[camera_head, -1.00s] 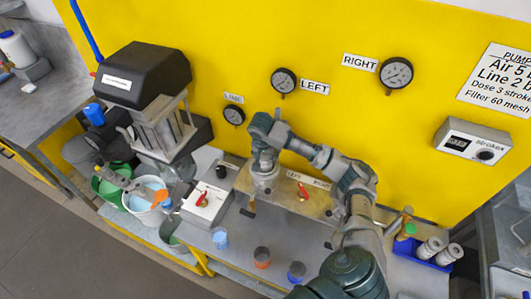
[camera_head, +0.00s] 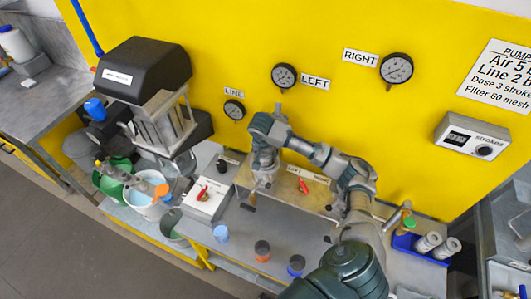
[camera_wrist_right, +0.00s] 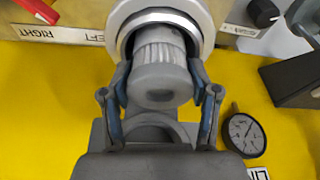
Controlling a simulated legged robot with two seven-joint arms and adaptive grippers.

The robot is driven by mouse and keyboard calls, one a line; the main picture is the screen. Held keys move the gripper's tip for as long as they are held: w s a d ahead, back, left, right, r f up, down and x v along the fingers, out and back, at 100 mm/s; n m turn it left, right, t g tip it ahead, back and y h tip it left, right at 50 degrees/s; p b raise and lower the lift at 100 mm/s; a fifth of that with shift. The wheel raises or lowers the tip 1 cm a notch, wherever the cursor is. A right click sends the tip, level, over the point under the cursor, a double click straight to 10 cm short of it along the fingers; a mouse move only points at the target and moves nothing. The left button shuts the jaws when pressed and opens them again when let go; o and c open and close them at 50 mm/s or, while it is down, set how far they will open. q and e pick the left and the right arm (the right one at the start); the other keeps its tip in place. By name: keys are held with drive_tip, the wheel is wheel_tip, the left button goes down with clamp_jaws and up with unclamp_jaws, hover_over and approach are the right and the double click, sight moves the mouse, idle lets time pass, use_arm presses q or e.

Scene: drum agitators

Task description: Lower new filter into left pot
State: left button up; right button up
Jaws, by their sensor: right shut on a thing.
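The new filter (camera_wrist_right: 160,50) has a pale pleated body and a grey rounded end cap. In the right wrist view its far part sits inside the round metal rim of the left pot (camera_wrist_right: 113,22), with the cap still outside. My right gripper (camera_wrist_right: 160,88) is shut on the cap, one finger on each side. In the head view my right gripper (camera_head: 264,165) is over the left end of the valve box, where it hides most of the filter and pot. My left gripper is not in view.
The valve box (camera_head: 320,200) carries a red lever (camera_head: 302,185). A white box (camera_head: 205,200) and several cups (camera_head: 262,250) stand nearby. A blue tray (camera_head: 405,243) with grey cylinders is at right. Pressure gauges (camera_head: 284,75) hang on the yellow wall.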

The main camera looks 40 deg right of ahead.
drive_tip(key=shift+a+f, duration=0.1)
drive_tip(key=shift+f, duration=0.4)
drive_tip(key=shift+s+f, duration=0.1)
drive_tip(key=shift+f, duration=0.05)
drive_tip(key=shift+s+a+f, duration=0.2)
drive_tip(key=shift+f, duration=0.15)
drive_tip(key=o, duration=1.3)
drive_tip(key=shift+f, duration=0.1)
drive_tip(key=shift+c, duration=0.2)
drive_tip(key=shift+w+d, duration=0.1)
drive_tip(key=shift+d, duration=0.1)
drive_tip(key=shift+w+d, duration=0.1)
